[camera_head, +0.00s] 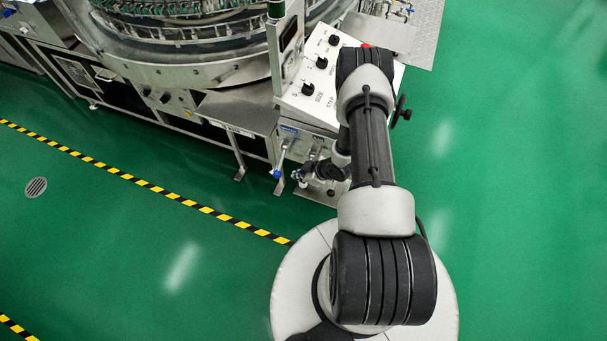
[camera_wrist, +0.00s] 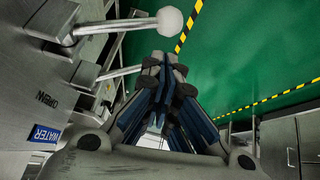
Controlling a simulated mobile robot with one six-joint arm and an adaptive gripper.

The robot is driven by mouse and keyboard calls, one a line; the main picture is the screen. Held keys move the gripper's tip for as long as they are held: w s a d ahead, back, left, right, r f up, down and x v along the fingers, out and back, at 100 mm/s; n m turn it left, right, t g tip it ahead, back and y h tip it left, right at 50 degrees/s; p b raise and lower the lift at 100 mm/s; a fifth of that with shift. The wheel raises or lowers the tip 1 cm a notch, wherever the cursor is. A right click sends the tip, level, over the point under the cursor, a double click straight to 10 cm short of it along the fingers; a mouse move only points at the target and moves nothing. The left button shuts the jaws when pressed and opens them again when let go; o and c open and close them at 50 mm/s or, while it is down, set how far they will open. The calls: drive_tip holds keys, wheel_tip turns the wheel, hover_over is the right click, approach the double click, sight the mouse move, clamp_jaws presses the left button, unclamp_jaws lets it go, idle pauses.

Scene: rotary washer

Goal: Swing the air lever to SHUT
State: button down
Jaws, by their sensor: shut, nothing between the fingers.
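In the wrist view, a lever with a white ball knob (camera_wrist: 170,20) reaches out from the grey panel at the top left. A second metal lever (camera_wrist: 118,73) lies below it, and its outer end runs toward my fingertips. The word OPEN and a blue WATER label (camera_wrist: 45,133) are on the panel near them. No AIR label is readable, so I cannot tell which lever is the air one. My gripper (camera_wrist: 165,62) is shut and empty, with its fingertips close beside the second lever; contact is unclear. In the head view my gripper (camera_head: 301,176) is beside the machine's front, partly hidden by my arm.
A sloped control panel (camera_head: 318,82) with black knobs stands above the levers. A blue-tipped handle (camera_head: 278,174) hangs left of my gripper. The round washer (camera_head: 190,55) fills the back left. Green floor (camera_head: 500,180) is free at right, with yellow-black tape (camera_head: 150,186) at left.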

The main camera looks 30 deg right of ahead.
drive_tip(key=shift+d+f, duration=0.25)
drive_tip(key=shift+f, duration=0.7)
